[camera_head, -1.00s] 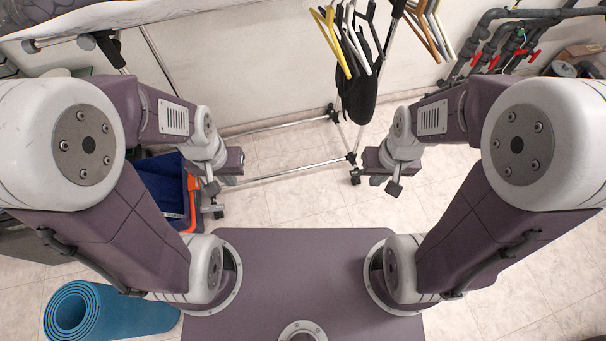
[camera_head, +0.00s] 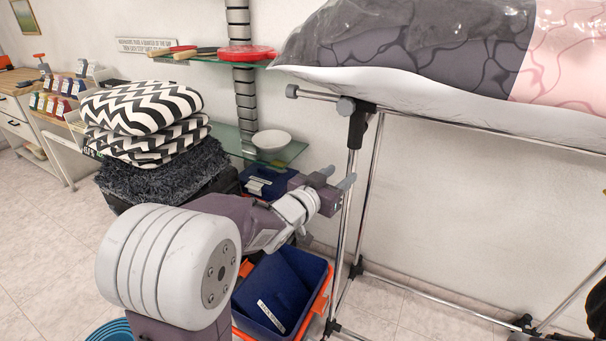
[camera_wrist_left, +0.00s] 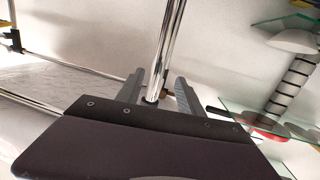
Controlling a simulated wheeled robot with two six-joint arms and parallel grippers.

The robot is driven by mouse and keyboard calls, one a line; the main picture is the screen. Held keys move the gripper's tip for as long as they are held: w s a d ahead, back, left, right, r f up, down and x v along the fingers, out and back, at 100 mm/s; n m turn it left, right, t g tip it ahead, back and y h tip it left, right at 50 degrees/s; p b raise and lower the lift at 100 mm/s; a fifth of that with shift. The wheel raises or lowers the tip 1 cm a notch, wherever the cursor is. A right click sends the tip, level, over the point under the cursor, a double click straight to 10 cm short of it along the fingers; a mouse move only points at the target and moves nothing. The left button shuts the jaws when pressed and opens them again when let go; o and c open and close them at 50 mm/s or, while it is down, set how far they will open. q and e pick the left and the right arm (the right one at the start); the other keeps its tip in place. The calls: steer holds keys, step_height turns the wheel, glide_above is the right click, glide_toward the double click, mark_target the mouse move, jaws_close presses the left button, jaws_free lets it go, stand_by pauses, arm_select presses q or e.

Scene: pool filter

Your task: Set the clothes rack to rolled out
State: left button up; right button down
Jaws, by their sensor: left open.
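The clothes rack is a chrome frame on dark-footed posts; its near left post (camera_head: 344,225) rises to a black joint under the top bar. A black and grey patterned bundle with a pink part (camera_head: 430,50) lies over its top. My left gripper (camera_head: 337,180) is open at this post, about midway up. In the left wrist view the chrome post (camera_wrist_left: 168,45) stands between the two spread fingers (camera_wrist_left: 160,90); whether they touch it I cannot tell. The lower bars show at the floor. My right gripper is out of view.
A blue crate with an orange one (camera_head: 290,290) stands on the floor below my left arm. Stacked zigzag cushions (camera_head: 145,115) and glass shelves with a white bowl (camera_head: 272,140) are to the left. A white wall stands behind the rack.

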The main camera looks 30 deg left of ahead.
arm_select(q)
steer(key=shift+s+a+r+m+t+h, duration=0.1)
steer(key=shift+r+m+t+h, duration=0.25)
steer(key=shift+r, duration=0.45)
steer(key=x, duration=0.9)
steer(key=shift+d+b, duration=0.25)
steer(key=shift+b, duration=0.2)
steer(key=shift+r, duration=0.15)
steer(key=shift+c, duration=0.3)
jaws_close()
